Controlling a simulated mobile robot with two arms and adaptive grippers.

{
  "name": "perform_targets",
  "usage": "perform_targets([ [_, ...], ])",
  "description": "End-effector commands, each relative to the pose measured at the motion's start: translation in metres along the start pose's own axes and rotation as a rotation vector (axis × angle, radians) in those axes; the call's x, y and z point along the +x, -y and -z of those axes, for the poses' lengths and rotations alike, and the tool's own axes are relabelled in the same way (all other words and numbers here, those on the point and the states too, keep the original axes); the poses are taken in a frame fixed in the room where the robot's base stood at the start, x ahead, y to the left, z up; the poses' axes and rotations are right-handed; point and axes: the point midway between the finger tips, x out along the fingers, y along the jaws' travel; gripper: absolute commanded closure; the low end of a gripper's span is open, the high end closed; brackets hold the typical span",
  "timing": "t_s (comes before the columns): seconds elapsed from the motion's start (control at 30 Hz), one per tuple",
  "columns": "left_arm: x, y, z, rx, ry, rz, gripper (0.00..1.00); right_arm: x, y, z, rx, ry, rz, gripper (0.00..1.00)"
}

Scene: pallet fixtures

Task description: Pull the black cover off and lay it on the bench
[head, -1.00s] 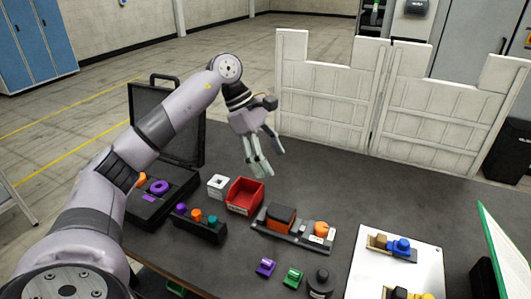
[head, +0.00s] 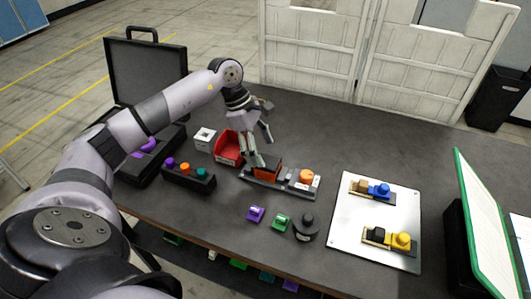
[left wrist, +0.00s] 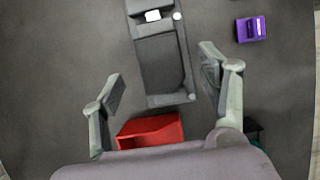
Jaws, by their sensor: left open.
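My right gripper is out of view.
A red bin (head: 226,150) stands close left of the fixture, with a white block (head: 204,139) beside it. Purple (head: 255,214), green and black parts stand in front. The bench (head: 400,145) is clear behind and right.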

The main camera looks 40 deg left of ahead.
Motion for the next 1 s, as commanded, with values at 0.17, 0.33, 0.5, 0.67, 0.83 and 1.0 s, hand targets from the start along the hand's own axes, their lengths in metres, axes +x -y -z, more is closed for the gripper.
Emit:
perform_targets([
  [0.17,0.023,0.000,-0.001,-0.001,0.002,0.001,0.32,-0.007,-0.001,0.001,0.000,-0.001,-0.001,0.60],
  [0.33,0.033,0.000,0.000,0.000,0.000,-0.001,0.32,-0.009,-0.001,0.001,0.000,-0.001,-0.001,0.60],
  [0.5,0.034,0.000,0.000,0.000,0.000,-0.001,0.32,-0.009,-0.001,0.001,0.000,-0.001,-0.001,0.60],
  [0.67,0.034,0.000,0.000,0.000,0.000,-0.001,0.35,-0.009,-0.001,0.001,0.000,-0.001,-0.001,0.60],
  [0.83,0.034,0.000,0.000,0.000,0.000,-0.001,0.46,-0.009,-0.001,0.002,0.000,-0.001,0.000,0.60],
  [1.0,0.034,0.000,0.000,0.000,0.000,-0.001,0.58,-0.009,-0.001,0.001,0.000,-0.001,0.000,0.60],
])
